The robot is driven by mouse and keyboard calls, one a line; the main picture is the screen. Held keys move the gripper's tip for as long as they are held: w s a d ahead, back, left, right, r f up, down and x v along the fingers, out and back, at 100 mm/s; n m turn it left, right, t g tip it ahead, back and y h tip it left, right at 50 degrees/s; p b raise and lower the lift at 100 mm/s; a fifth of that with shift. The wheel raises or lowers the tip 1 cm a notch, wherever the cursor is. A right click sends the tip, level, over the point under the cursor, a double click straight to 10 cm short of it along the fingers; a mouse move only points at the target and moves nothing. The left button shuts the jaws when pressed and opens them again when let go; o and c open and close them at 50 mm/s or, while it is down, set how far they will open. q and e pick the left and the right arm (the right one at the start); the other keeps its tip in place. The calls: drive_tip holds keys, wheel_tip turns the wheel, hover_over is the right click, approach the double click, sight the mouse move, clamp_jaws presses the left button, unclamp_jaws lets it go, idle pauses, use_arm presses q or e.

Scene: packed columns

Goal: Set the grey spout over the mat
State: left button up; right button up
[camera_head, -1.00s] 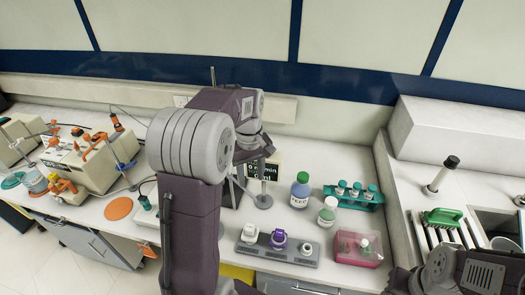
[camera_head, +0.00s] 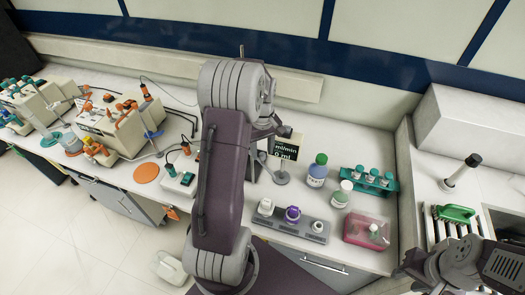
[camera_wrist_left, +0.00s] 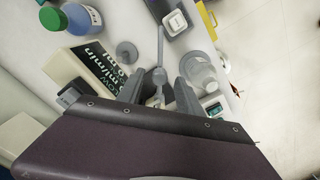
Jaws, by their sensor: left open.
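The grey spout (camera_wrist_left: 160,75) shows in the left wrist view as a round hub with a thin bar running up the picture. My left gripper (camera_wrist_left: 160,92) is open, with one finger on each side of the spout's hub. I cannot tell whether the fingers touch it. In the head view my left arm hides most of this spot. A flat round orange mat (camera_head: 147,173) lies on the bench left of my left arm, with nothing on it. My right gripper is out of the picture; only part of the right arm shows at lower right.
A black display box (camera_head: 287,143) stands close to my left gripper. A blue bottle with a green cap (camera_head: 317,172), a grey rack (camera_head: 290,227), a teal tube rack (camera_head: 368,182) and a pink box (camera_head: 367,232) stand to the right. A small device (camera_head: 180,183) sits beside the mat.

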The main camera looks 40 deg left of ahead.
use_arm(q)
drive_tip(key=shift+f, duration=0.65)
clamp_jaws()
drive_tip(key=shift+r, duration=0.1)
idle(0.8)
